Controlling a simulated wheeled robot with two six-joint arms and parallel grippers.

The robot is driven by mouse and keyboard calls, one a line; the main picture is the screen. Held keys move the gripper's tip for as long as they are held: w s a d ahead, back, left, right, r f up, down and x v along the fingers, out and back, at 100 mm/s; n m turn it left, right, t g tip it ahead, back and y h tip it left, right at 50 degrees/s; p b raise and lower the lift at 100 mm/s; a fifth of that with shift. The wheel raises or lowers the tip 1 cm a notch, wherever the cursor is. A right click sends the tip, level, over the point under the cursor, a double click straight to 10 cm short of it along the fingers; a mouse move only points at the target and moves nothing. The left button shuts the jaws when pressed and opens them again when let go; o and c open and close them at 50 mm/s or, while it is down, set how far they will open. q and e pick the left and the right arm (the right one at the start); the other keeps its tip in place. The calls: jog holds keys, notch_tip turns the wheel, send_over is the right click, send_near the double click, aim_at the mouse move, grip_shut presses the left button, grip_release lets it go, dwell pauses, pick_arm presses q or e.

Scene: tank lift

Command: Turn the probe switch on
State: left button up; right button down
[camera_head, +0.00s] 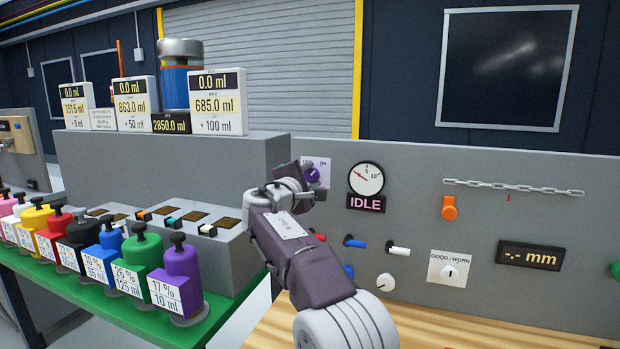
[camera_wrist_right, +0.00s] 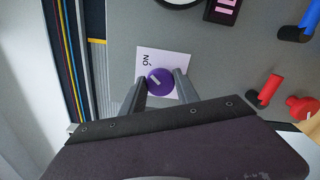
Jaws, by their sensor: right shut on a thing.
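The probe switch is a round purple knob (camera_head: 312,174) on a pale plate (camera_head: 325,163) at the left part of the grey panel. My right gripper (camera_wrist_right: 160,86) is shut on the knob, one finger on each side of it in the right wrist view. The knob (camera_wrist_right: 159,81) shows a short pale mark, slanted in that view; the plate's "ON" lettering (camera_wrist_right: 147,61) is beside it. The other lettering is mostly hidden. In the head view, my right gripper (camera_head: 313,180) partly covers the switch. My left gripper is out of view.
A dial gauge (camera_head: 366,178) and a display reading IDLE (camera_head: 367,203) are right of the switch. Red, blue and white levers (camera_head: 398,250) stick out below. An orange knob (camera_head: 449,207) is farther right. Several coloured bottles (camera_head: 183,268) stand on a green bench at left.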

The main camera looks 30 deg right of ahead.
jog(key=c, duration=0.9)
grip_release()
jog(key=b+v, duration=0.1)
jog(key=v, duration=0.8)
